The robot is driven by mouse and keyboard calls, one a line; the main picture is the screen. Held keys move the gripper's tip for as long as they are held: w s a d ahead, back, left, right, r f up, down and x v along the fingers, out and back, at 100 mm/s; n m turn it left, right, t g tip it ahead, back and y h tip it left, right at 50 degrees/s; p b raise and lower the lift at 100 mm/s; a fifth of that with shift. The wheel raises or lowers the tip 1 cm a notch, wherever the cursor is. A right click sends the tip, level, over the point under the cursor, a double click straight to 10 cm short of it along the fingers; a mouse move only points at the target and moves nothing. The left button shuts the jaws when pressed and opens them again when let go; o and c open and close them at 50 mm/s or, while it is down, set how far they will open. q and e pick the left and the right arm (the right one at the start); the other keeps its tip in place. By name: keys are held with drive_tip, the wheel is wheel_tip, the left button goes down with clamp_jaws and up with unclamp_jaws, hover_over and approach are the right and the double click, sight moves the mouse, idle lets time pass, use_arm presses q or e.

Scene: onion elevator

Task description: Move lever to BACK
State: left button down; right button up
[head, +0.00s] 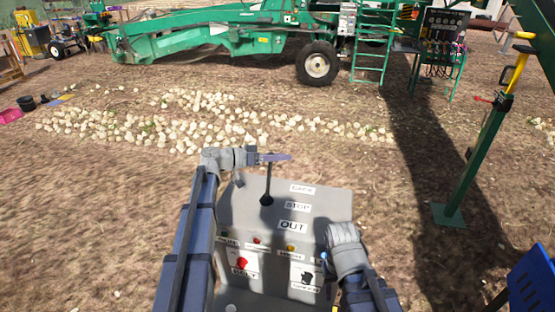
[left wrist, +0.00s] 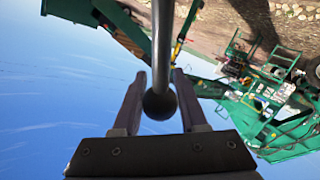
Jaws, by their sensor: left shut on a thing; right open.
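A grey control box (head: 230,205) stands in front of me, with labels BACK (head: 302,189), STOP (head: 297,206) and OUT (head: 294,226) on its top. A dark lever (head: 268,182) rises from a round base beside these labels. My left gripper (head: 275,157) is at the top of the lever, shut on it. In the left wrist view the lever (left wrist: 162,50) is a grey rod ending in a black ball, between the two fingers. My right gripper is hidden in the head view; only its grey wrist shows, over the box's right side.
The box front has several buttons, including a red one (head: 242,262). Pale onions (head: 220,110) lie in rows on the soil behind it. A large green machine (head: 220,35) stands at the back. A green post (head: 480,150) and blue seat (head: 530,285) are at the right.

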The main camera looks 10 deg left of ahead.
use_arm(q)
drive_tip(key=shift+f, duration=0.15)
drive_tip(key=c, duration=0.9)
unclamp_jaws()
drive_tip(key=o, duration=0.4)
drive_tip(key=shift+w, duration=0.15)
drive_tip(key=shift+o, duration=0.2)
drive_tip(key=shift+a, duration=0.1)
drive_tip(key=p+v, duration=0.1)
drive_tip(key=v, duration=0.6)
drive_tip(key=shift+s+a, duration=0.25)
drive_tip(key=shift+s, duration=0.05)
